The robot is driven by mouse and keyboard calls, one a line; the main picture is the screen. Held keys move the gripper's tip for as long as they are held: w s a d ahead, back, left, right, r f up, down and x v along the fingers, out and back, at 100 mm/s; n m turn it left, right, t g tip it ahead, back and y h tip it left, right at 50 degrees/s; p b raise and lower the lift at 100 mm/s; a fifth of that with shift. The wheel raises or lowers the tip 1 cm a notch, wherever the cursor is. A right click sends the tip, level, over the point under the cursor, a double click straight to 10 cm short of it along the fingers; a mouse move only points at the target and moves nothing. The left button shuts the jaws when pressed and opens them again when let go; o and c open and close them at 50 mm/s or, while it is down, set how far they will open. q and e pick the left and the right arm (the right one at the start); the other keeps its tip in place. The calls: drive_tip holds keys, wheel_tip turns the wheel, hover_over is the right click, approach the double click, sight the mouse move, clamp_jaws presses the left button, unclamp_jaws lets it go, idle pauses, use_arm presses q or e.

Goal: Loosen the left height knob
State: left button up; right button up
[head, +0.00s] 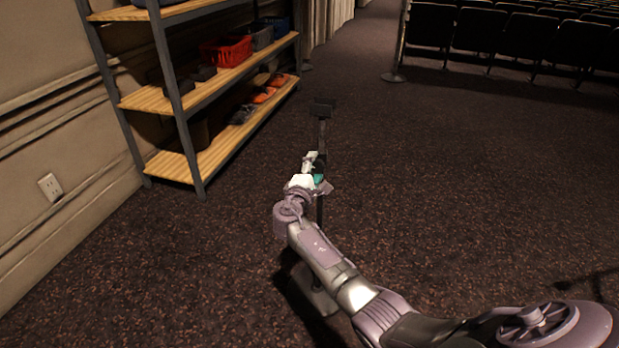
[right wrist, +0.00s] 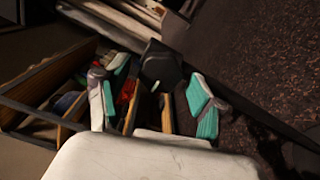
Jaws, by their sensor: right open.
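A dark stand with a slim pole and a small black top plate (head: 323,106) rises from the carpet in the head view. Its flat base (head: 316,292) shows partly behind my arm. My right gripper (head: 314,164) is at the pole, below the top plate, and covers part of it. In the right wrist view my gripper (right wrist: 157,103) is open, with teal pads on either side. A black piece (right wrist: 160,66) shows between and beyond the fingers; I cannot tell whether they touch anything. I cannot make out the left height knob. My left gripper is not in view.
A metal shelf with wooden boards (head: 220,76) stands at the left wall, holding a red basket (head: 226,51) and orange items (head: 264,95). Dark seat rows (head: 520,38) are at the back right. The carpet (head: 480,180) to the right is clear.

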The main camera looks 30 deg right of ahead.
drive_tip(key=v, duration=1.1)
drive_tip(key=shift+s+a, duration=0.2)
drive_tip(key=shift+f, duration=0.1)
